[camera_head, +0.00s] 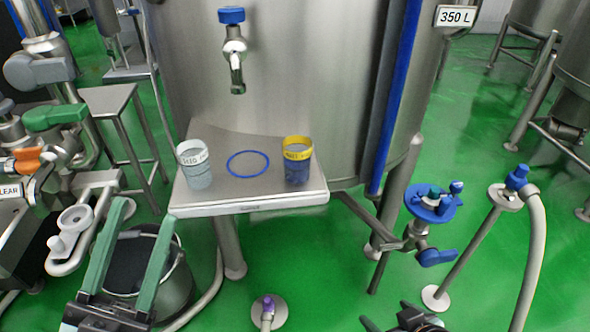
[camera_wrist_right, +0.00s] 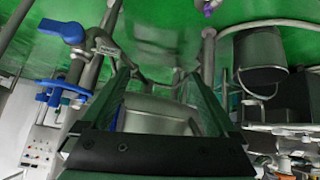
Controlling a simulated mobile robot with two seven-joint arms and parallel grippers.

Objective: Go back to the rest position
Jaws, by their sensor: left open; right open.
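My left gripper (camera_head: 141,216) is open and empty at the lower left of the head view, its two green fingers apart above a dark bucket. My right gripper (camera_wrist_right: 158,76) is open in the right wrist view, with nothing between its fingers. Only a dark part of my right arm's end shows at the bottom edge of the head view. A whitish cup (camera_head: 195,165) stands on the left of the steel shelf (camera_head: 250,205), and a cup with a yellow band (camera_head: 297,161) stands on its right. A blue ring mark (camera_head: 248,164) lies between them, empty.
A tank tap (camera_head: 234,55) with a blue knob hangs above the shelf. A blue-handled valve (camera_head: 433,205) stands right of the shelf. A grey bucket (camera_head: 178,285) is below my left gripper. Pipes and a steel stool crowd the left; green floor is open below the shelf.

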